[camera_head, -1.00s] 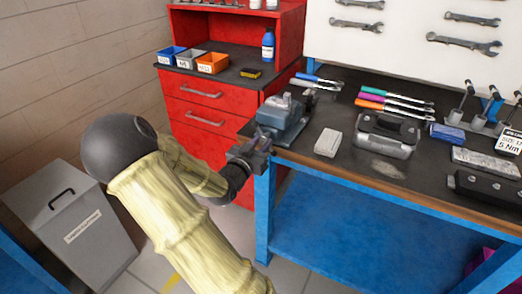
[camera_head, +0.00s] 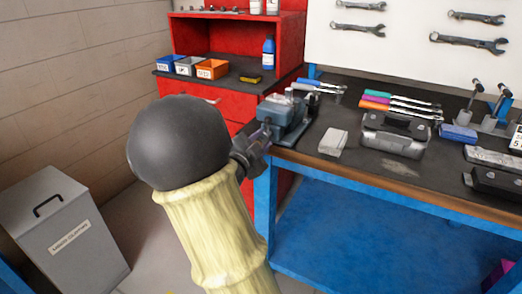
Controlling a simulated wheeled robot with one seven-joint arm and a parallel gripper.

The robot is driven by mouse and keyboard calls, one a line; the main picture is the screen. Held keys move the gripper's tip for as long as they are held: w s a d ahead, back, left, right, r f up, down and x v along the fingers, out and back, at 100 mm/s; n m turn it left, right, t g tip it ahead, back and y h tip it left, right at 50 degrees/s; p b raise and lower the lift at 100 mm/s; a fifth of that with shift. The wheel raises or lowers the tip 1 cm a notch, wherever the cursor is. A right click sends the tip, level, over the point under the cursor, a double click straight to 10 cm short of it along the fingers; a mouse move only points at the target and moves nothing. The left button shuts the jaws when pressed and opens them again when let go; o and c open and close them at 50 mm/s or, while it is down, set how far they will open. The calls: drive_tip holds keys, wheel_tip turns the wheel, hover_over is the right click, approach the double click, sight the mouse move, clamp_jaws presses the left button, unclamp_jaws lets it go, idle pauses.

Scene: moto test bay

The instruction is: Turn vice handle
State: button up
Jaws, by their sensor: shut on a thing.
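The vice (camera_head: 284,112) is a blue-grey block on the near left corner of the dark workbench (camera_head: 392,172). My gripper (camera_head: 262,134) is at the front face of the vice, at the bench edge. Its fingers are shut on the vice handle, which is mostly hidden between and behind them. My arm comes up from the bottom of the picture, and its large black joint covers part of the red cabinet.
A white block (camera_head: 333,141) and a grey case (camera_head: 394,135) lie right of the vice. A red cabinet (camera_head: 210,95) stands at left, a grey bin (camera_head: 70,235) on the floor.

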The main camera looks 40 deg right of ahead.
drive_tip(key=shift+o, duration=0.2)
drive_tip(key=shift+a+f+m+b, duration=0.1)
drive_tip(key=shift+f+m+b, duration=0.1)
drive_tip(key=shift+m+b, duration=0.15)
drive_tip(key=shift+r, duration=0.1)
drive_tip(key=shift+r, duration=0.25)
idle(0.6)
drive_tip(key=o, duration=0.9)
drive_tip(key=p+v, duration=0.2)
drive_tip(key=v, duration=1.5)
drive_tip(key=shift+a, duration=0.15)
